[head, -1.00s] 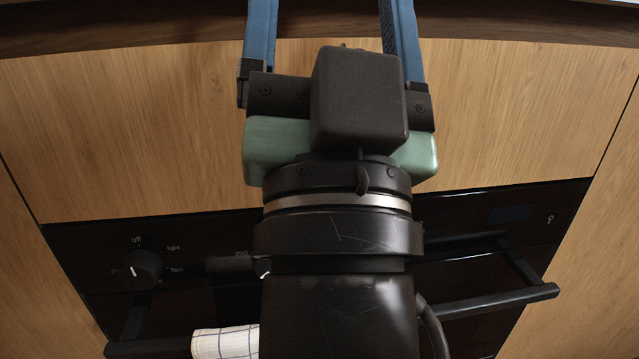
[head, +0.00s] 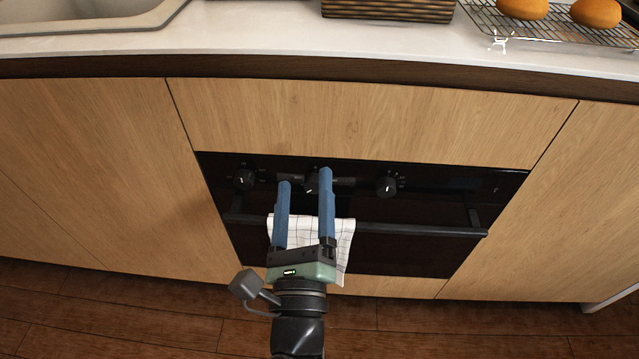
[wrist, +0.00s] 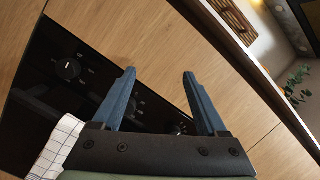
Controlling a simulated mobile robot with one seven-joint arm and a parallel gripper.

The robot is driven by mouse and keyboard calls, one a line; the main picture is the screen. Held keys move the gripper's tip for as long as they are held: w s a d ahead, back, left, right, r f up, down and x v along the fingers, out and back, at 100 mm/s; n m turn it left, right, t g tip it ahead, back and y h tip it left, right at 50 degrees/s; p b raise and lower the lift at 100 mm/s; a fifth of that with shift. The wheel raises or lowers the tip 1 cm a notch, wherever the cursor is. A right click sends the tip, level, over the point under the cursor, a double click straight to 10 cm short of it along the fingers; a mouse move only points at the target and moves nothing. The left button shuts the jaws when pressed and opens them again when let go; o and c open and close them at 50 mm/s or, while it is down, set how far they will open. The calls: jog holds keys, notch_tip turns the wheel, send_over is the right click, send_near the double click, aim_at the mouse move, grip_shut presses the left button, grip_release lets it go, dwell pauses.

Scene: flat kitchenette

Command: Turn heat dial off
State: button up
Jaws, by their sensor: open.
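The black oven panel carries three dark dials: a left dial (head: 244,180), a middle dial (head: 311,184) and a right dial (head: 387,187). Their labels are too small to read now, so I cannot tell which is the heat dial. My gripper (head: 305,176) is open and empty, its blue fingers pointing at the panel. In the head view the middle dial appears between the fingertips, partly covered by the right finger. In the wrist view the left dial (wrist: 68,69) is clear at the left, and the middle dial (wrist: 131,106) is partly hidden by the left finger.
The oven handle bar (head: 420,230) runs below the dials, with a white checked towel (head: 343,240) hanging over it behind my gripper. Wooden cabinet fronts (head: 370,125) surround the oven. The counter (head: 250,40) above holds a basket (head: 390,8) and a cooling rack (head: 490,22).

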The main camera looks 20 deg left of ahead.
aim_at(313, 189)
jog(key=s+d+f+m+g+h, duration=0.2)
jog(key=s+f+m, duration=0.3)
jog(key=f+m, duration=0.4)
jog(key=shift+n, duration=0.7)
jog(key=p+x, duration=0.1)
jog(key=x, duration=0.3)
jog(key=p+x, duration=0.1)
jog(key=x, duration=0.3)
jog(key=f+p+x, duration=0.1)
jog(key=x, duration=0.4)
jog(key=shift+a, duration=0.2)
grip_shut()
